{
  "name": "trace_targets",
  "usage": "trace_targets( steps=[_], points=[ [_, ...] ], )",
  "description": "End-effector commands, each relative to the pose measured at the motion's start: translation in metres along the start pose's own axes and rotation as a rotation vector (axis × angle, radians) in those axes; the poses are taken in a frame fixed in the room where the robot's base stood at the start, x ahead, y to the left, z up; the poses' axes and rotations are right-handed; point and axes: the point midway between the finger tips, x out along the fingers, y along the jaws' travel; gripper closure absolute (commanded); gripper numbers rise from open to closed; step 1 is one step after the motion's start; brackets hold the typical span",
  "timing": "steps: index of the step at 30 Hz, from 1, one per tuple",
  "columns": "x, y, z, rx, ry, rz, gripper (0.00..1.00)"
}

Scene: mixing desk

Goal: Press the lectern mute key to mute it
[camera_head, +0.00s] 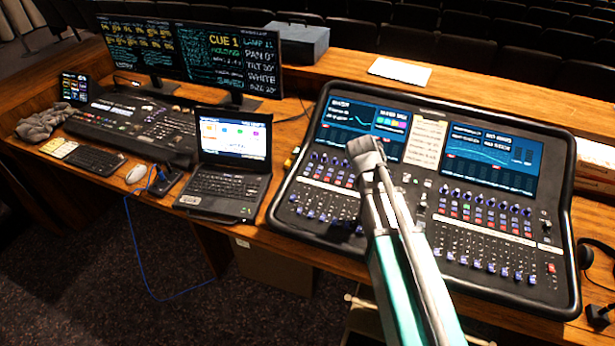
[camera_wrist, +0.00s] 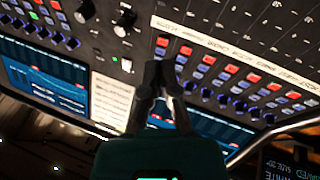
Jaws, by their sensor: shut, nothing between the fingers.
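The mixing console (camera_head: 568,230) stands on the desk, with rows of small keys, knobs and faders below two screens. The lectern mute key cannot be singled out; the labels are too small or blurred to read. In the wrist view the console appears turned round, with a row of red keys (camera_wrist: 208,60) beside a pale label strip (camera_wrist: 230,50). My gripper (camera_wrist: 160,75) is shut and empty, its tips pointing at the console near the end of that row. Contact cannot be told. In the head view my arm covers the console's middle and hides part of the keys.
A laptop (camera_head: 228,185) sits left of the console, with a lighting desk (camera_head: 140,122) and two monitors (camera_head: 235,60) further left. A white sheet (camera_head: 400,71) lies behind the console. A headset (camera_head: 597,262) lies at the right edge.

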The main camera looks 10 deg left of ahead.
Motion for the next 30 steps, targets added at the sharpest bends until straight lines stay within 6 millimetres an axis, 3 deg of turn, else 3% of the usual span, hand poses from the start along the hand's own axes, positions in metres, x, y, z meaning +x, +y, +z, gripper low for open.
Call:
trace_targets(
  steps=[1, 9, 15, 18, 23, 30],
  points=[
    [-0.001, -0.019, -0.017, -0.015, 0.035, 0.02, 1.0],
    [-0.026, -0.107, -0.075, -0.068, 0.235, 0.113, 1.0],
    [-0.052, -0.17, -0.104, -0.102, 0.376, 0.151, 1.0],
    [-0.063, -0.193, -0.112, -0.113, 0.426, 0.161, 1.0],
    [-0.072, -0.212, -0.118, -0.122, 0.469, 0.168, 1.0],
    [-0.075, -0.214, -0.119, -0.124, 0.479, 0.17, 1.0]
  ],
)
